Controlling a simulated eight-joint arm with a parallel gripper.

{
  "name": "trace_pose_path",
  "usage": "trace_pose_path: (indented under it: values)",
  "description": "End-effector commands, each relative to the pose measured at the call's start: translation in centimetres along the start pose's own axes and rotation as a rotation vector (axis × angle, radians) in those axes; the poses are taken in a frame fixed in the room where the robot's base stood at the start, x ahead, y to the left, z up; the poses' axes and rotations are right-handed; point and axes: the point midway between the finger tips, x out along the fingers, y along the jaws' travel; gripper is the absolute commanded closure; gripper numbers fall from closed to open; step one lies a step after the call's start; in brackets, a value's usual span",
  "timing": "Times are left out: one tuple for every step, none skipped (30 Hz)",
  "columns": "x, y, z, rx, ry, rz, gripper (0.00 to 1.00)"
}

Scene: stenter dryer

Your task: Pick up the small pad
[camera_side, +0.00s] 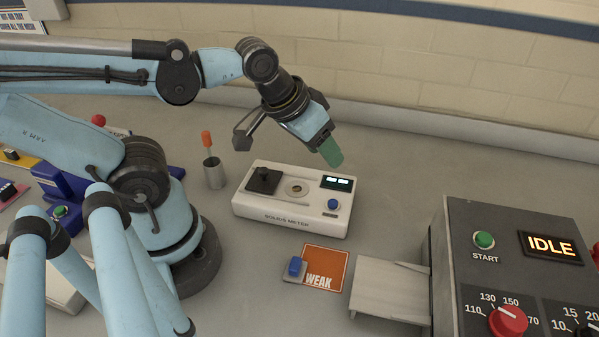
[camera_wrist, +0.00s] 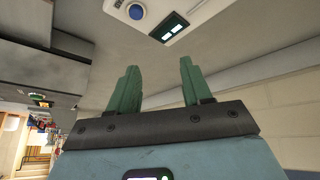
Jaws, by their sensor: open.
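A small grey pad-like piece with a blue block on top (camera_side: 295,268) sits at the left edge of an orange card marked WEAK (camera_side: 325,270); I take it for the small pad, but cannot be sure. My gripper (camera_side: 331,152) is in the air above the back right of the solids meter, well away from that piece. In the wrist view its two green fingers (camera_wrist: 158,82) stand apart with nothing between them. The small piece is not visible in the wrist view.
The white solids meter (camera_side: 280,212) has a black lid and a blue button; part of it shows in the wrist view (camera_wrist: 152,30). A cup with an orange-handled tool (camera_side: 213,173) stands left. A dryer box reading IDLE (camera_side: 460,210), with a tray (camera_side: 385,292), stands right. Back right bench is clear.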

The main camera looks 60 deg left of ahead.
Motion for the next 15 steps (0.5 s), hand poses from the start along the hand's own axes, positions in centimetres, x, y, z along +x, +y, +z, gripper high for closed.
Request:
trace_pose_path:
  values:
    - [-0.1, 1.2, 0.7, -0.044, -0.045, 0.015, 0.51]
    - [-0.2, 1.9, 1.2, -0.082, -0.077, 0.019, 0.51]
    - [-0.4, 2.9, 1.9, -0.135, -0.121, 0.02, 0.51]
    - [-0.6, 3.5, 2.5, -0.176, -0.155, 0.017, 0.51]
    - [-0.8, 4.2, 3.1, -0.216, -0.189, 0.011, 0.51]
    - [-1.1, 4.9, 3.9, -0.27, -0.233, -0.003, 0.51]
    - [-1.3, 5.5, 4.5, -0.308, -0.265, -0.016, 0.51]
    - [-1.6, 6.0, 5.1, -0.346, -0.295, -0.032, 0.51]
    - [-2.0, 6.6, 5.9, -0.395, -0.332, -0.058, 0.51]
    - [-2.3, 7.0, 6.5, -0.429, -0.357, -0.079, 0.51]
    - [-2.6, 7.3, 7.0, -0.462, -0.379, -0.1, 0.51]
    - [-3.0, 7.7, 7.7, -0.502, -0.404, -0.13, 0.51]
    - [-3.3, 8.0, 8.1, -0.529, -0.42, -0.151, 0.51]
    - [-3.6, 8.2, 8.5, -0.554, -0.433, -0.172, 0.51]
    - [-3.9, 8.4, 8.9, -0.583, -0.447, -0.198, 0.51]
